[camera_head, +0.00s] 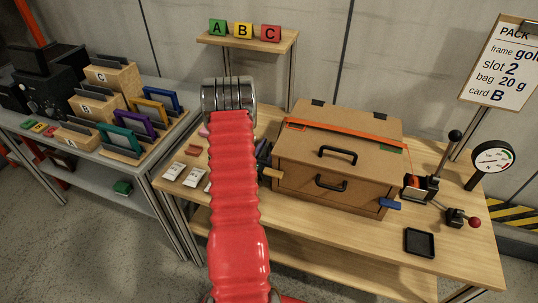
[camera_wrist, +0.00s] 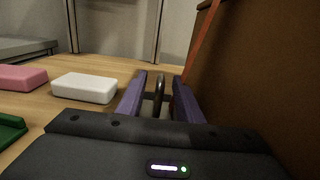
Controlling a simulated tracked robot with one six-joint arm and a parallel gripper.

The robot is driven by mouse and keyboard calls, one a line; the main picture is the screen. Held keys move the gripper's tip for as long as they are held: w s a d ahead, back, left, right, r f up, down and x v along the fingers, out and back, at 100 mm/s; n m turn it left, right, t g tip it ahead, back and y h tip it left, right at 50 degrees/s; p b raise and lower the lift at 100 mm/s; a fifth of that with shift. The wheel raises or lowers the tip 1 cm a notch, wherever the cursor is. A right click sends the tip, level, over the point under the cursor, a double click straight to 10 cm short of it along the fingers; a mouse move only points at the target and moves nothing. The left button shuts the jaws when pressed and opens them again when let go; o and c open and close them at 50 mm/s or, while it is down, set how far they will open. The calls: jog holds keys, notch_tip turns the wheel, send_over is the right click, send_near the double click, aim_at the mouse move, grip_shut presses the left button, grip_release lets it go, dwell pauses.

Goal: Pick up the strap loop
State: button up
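In the wrist view, my gripper (camera_wrist: 159,100) has its two purple-grey fingers apart, beside the brown side of the box. A dark, narrow loop-like piece (camera_wrist: 159,88) stands upright between the fingers, with gaps seen on both sides; I cannot tell if it is the strap loop. An orange strap (camera_wrist: 205,42) runs down along the box edge, right of the fingers. In the head view, the orange strap (camera_head: 350,132) crosses the lid of the brown box (camera_head: 310,165). My red-sleeved arm hides most of my gripper there, and the strap's hanging end is not seen.
White (camera_wrist: 84,88) and pink (camera_wrist: 22,77) blocks and a green piece (camera_wrist: 10,130) lie left of my gripper. The box has black handles (camera_head: 338,151). A lever unit (camera_head: 425,185), gauge (camera_head: 492,158) and black tray (camera_head: 419,242) stand right. A small A-B-C shelf (camera_head: 285,42) is behind.

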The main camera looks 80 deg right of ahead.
jog(key=shift+c, duration=0.2)
grip_shut()
jog(key=shift+r, duration=0.1)
dwell(0.5)
jog(key=shift+w+r, duration=0.25)
jog(key=shift+r, duration=0.15)
notch_tip(320, 180, up, 6)
jog(key=shift+r, duration=0.15)
jog(key=w+d, duration=0.1)
jog(key=w, duration=1.8)
jog(key=shift+w+d, duration=0.3)
jog(key=shift+d, duration=0.1)
